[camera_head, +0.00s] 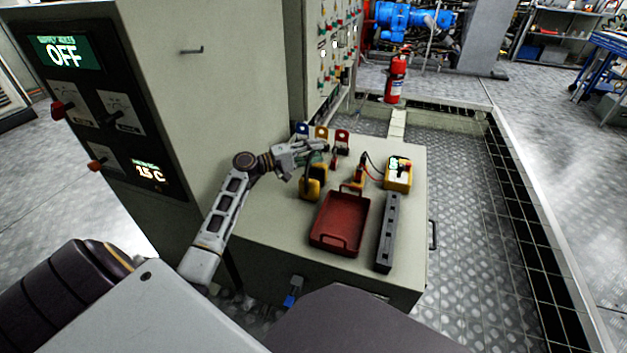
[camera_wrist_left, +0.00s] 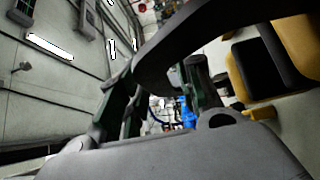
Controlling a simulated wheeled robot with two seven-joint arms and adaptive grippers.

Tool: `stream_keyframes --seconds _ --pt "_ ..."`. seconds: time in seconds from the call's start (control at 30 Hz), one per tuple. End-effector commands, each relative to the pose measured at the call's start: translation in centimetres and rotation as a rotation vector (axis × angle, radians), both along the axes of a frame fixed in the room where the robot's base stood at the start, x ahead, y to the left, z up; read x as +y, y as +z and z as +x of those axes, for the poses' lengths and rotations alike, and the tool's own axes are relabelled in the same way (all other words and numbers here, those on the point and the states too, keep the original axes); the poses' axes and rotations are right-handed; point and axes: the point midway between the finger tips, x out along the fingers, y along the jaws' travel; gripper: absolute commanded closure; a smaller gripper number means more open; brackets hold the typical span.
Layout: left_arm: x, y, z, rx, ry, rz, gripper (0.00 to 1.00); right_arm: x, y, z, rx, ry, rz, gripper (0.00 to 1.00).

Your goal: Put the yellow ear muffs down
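The yellow ear muffs (camera_head: 310,188), with dark parts, are at the back left of the grey cabinet top (camera_head: 270,215). They look upright, but I cannot tell if they bear fully on the top. My left gripper (camera_head: 318,151) is just above them. In the left wrist view a black-and-yellow ear cup (camera_wrist_left: 262,65) fills the right side, and the dark headband (camera_wrist_left: 185,38) arches across close to the camera. The left gripper's fingers (camera_wrist_left: 160,85) stand apart with a visible gap, and the headband passes in front of them. My right gripper is not in view.
A red tray (camera_head: 338,222), a dark slotted bar (camera_head: 388,232) and a yellow meter (camera_head: 398,174) with leads are on the cabinet top. Coloured padlock-like tags (camera_head: 321,133) stand at its back. A tall control cabinet (camera_head: 215,100) rises at the left. Bare strips lie between items.

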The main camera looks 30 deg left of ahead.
Motion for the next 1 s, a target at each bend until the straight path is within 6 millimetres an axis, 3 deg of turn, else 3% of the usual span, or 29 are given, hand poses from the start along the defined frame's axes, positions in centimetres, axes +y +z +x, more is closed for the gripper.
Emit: stream_keyframes --seconds 0.13,0.4,1.0 --pt "0.01 0.0 -0.01 0.0 0.0 0.0 0.68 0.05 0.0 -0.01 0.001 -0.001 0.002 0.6" --pt "0.01 -0.01 -0.02 0.0 0.0 0.0 1.0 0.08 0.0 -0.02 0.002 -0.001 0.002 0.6" --pt "0.01 0.2 -0.02 -0.001 0.0 0.001 1.0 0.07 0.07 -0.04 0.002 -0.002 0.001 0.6"
